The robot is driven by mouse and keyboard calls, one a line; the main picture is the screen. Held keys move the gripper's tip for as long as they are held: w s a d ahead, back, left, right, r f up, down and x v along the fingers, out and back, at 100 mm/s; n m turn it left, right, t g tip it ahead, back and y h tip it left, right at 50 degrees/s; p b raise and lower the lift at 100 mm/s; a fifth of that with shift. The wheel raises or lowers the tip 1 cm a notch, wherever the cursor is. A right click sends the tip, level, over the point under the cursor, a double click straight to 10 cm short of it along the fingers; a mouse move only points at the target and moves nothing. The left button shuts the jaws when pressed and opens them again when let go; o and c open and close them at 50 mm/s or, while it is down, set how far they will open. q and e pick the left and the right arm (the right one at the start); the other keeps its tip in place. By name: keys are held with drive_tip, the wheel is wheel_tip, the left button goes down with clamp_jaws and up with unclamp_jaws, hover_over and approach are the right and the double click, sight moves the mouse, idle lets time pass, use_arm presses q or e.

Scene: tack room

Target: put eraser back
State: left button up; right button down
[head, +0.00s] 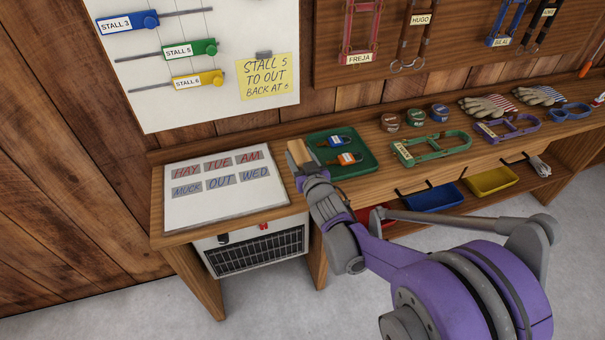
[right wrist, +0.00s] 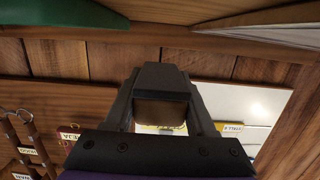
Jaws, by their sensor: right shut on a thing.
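The eraser (head: 298,152), a small block with a tan wooden face, is held at the tip of my right gripper (head: 310,172) in the head view. It is above the bench, between the lettered whiteboard (head: 225,208) and the green tray (head: 362,160). In the right wrist view the eraser (right wrist: 160,110) sits between the two fingers of my right gripper (right wrist: 160,125), which are shut on it. The whiteboard lies on the bench and reads HAY TUE AM, MUCK OUT WED. A gap below the eraser cannot be judged. My left gripper is not in view.
The green tray holds a blue and an orange padlock-like tag. Tins (head: 415,117), a green halter (head: 430,148) and gloves (head: 487,105) lie further right. A wall board (head: 190,95) with stall sliders and a yellow note (head: 267,77) hangs behind. A vented white box (head: 255,250) is below.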

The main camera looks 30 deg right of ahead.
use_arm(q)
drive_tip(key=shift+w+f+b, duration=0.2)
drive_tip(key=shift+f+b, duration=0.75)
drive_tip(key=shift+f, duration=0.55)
use_arm(e)
drive_tip(key=shift+f, duration=2.85)
drive_tip(key=shift+f, duration=0.15)
drive_tip(key=shift+c, duration=1.1)
unclamp_jaws()
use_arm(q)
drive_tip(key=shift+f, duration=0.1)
use_arm(e)
drive_tip(key=shift+r, duration=0.25)
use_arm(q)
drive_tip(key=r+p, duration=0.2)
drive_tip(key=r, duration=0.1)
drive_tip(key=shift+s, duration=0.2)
use_arm(e)
drive_tip(key=v, duration=1.2)
